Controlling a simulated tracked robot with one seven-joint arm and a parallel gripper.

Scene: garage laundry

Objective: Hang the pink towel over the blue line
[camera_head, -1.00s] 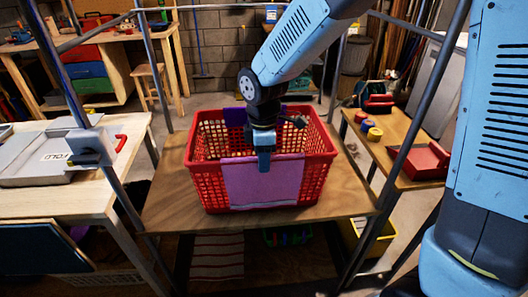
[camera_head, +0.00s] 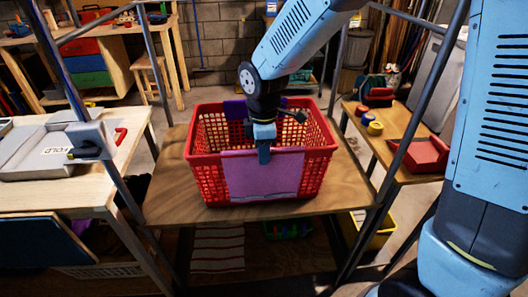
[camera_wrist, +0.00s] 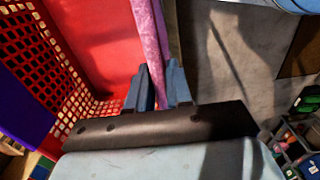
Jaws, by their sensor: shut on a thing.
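The pink towel (camera_head: 262,178) hangs flat over the front rim of the red basket (camera_head: 208,180), its lower edge near the basket's base. My gripper (camera_head: 264,152) points down at that rim, shut on the towel's upper part. I cannot make out the blue line in either view.
A purple cloth (camera_head: 234,109) lies over the basket's back rim. The basket stands on a wooden table (camera_head: 165,205) between grey metal poles (camera_head: 415,105).

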